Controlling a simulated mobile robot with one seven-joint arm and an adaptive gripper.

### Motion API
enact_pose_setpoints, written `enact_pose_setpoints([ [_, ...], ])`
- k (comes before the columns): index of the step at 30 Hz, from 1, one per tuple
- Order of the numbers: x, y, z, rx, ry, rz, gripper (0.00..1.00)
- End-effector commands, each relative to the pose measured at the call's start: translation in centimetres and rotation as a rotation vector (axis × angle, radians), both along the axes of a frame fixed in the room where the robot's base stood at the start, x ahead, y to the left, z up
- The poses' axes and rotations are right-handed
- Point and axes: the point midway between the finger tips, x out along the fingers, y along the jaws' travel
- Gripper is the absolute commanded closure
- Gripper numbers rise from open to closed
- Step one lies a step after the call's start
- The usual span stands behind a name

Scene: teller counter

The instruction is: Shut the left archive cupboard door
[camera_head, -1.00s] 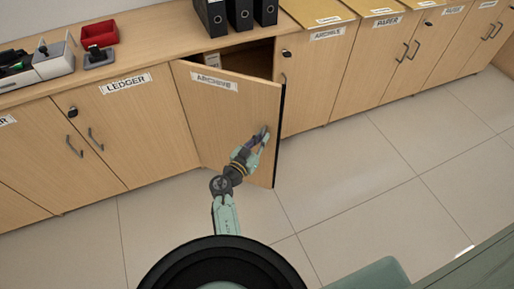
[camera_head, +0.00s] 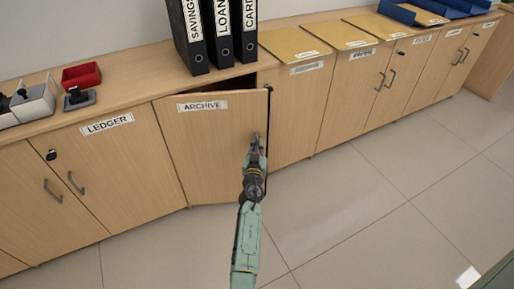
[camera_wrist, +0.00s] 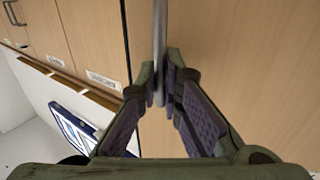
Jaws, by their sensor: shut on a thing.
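The left archive cupboard door (camera_head: 210,145) is light wood with an ARCHIVE label. In the head view it stands slightly ajar, with a narrow dark gap along its top and its right edge out from the cabinet front. My gripper (camera_head: 256,140) is at the door's right side. In the wrist view my gripper (camera_wrist: 161,88) is shut on the grey bar handle (camera_wrist: 160,40), with a finger on each side of it. The door face (camera_wrist: 220,60) fills the right of that view. In the head view the handle is mostly hidden by my gripper.
The right archive door (camera_head: 297,120) is shut beside it. Black binders (camera_head: 215,35), yellow folders (camera_head: 300,42) and a red tray (camera_head: 82,76) are on the cabinet top. The LEDGER cupboard (camera_head: 120,160) is to the left. The tiled floor (camera_head: 370,200) in front is clear.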

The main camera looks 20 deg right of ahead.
Motion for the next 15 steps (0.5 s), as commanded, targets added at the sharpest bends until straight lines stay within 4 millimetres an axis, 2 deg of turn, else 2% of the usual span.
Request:
enact_pose_setpoints([
  [15,3.4,-1.7,0.1,0.0,0.001,0.1,1.0],
])
